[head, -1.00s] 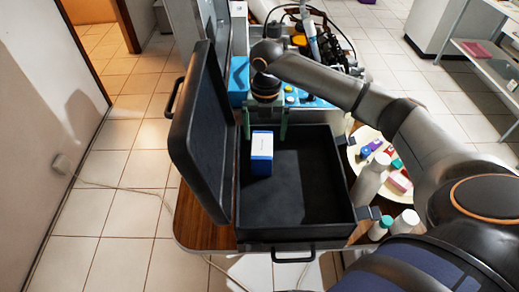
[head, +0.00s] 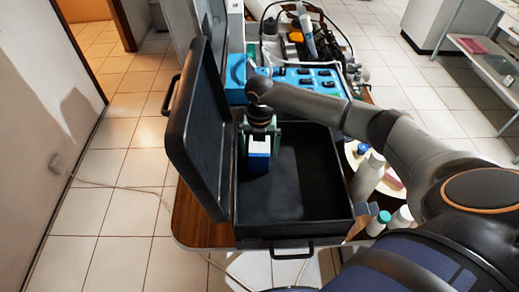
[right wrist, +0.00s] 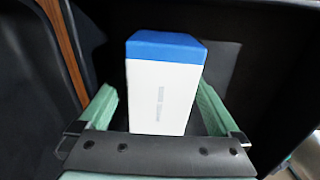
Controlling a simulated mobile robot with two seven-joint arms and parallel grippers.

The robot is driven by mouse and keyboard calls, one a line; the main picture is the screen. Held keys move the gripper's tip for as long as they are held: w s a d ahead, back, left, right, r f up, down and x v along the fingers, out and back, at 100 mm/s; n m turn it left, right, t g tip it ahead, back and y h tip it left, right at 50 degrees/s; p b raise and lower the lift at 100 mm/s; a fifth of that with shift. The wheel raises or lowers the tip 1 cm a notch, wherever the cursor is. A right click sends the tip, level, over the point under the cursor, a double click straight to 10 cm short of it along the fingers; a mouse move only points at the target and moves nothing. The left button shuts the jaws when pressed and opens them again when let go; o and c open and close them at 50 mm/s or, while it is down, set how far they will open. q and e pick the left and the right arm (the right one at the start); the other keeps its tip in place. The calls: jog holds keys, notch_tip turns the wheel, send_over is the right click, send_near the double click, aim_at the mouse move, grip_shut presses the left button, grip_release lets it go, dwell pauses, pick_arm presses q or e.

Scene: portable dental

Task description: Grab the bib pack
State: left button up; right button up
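The bib pack, a white box with blue ends (head: 259,158), stands in the left part of the open black case (head: 310,222). My right gripper (head: 260,143) is over the pack, pointing down, with green fingers on either side. In the right wrist view the pack (right wrist: 162,90) stands between the open fingers of my right gripper (right wrist: 162,110). There is a visible gap on the right side and a smaller one on the left, so the fingers are not closed on it. My left gripper is not in view.
The case lid (head: 200,135) stands open on the left, close to my right gripper. Bottles (head: 370,178) and a round tray stand right of the case. A blue organizer (head: 310,82) with equipment lies behind it. The right part of the case is empty.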

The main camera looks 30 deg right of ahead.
jog(key=c, duration=1.3)
